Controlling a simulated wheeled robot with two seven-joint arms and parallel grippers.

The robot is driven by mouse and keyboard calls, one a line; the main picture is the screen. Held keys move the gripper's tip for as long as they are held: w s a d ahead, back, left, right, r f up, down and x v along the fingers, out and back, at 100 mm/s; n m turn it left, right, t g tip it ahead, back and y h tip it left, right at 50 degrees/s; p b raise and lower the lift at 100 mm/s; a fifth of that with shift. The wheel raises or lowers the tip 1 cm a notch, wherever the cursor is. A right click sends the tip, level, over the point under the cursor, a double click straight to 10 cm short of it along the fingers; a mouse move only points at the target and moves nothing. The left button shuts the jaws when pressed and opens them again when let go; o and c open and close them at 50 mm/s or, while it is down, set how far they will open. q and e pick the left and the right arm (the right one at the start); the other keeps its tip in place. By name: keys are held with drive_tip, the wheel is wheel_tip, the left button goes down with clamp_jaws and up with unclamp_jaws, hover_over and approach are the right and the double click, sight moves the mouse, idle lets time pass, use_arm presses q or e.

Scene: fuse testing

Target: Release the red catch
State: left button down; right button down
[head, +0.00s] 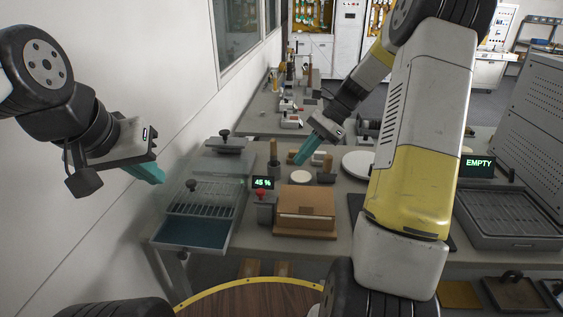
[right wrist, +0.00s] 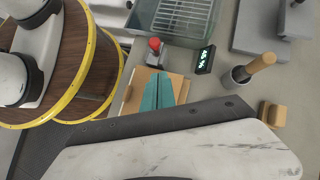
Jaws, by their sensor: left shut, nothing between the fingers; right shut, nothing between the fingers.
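The red catch (head: 261,194) is a small red knob on a grey block, just left of a brown wooden box (head: 306,222). It also shows in the right wrist view (right wrist: 154,44), beside the box. My right gripper (head: 301,157) has its teal fingers shut and empty. In the head view it appears behind and above the wooden box; in the right wrist view its fingers overlap the box, a little below the red knob. My left gripper (head: 152,174) is shut and empty, in the air left of the glass-lidded tray.
A glass-lidded tray with a rack (head: 190,232) stands left of the catch. A display reading 45 % (head: 263,183) is behind the catch. A wooden-handled tool stands in a cup (right wrist: 240,76). A white plate (head: 357,164) and an EMPTY display (head: 478,163) are to the right.

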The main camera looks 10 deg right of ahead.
drive_tip(key=shift+v, duration=1.05)
drive_tip(key=shift+r, duration=0.1)
drive_tip(key=s+a+r+n+t+h, duration=0.2)
drive_tip(key=s+r+n+t, duration=0.2)
drive_tip(key=s+n, duration=0.4)
drive_tip(key=s+a+r+n+t+h, duration=0.3)
drive_tip(key=s+r+n, duration=0.4)
drive_tip(key=s, duration=0.6)
drive_tip(key=shift+s+n+t+h, duration=0.3)
drive_tip(key=shift+n+t, duration=0.1)
drive_tip(key=shift+n, duration=0.3)
drive_tip(key=shift+a, duration=0.1)
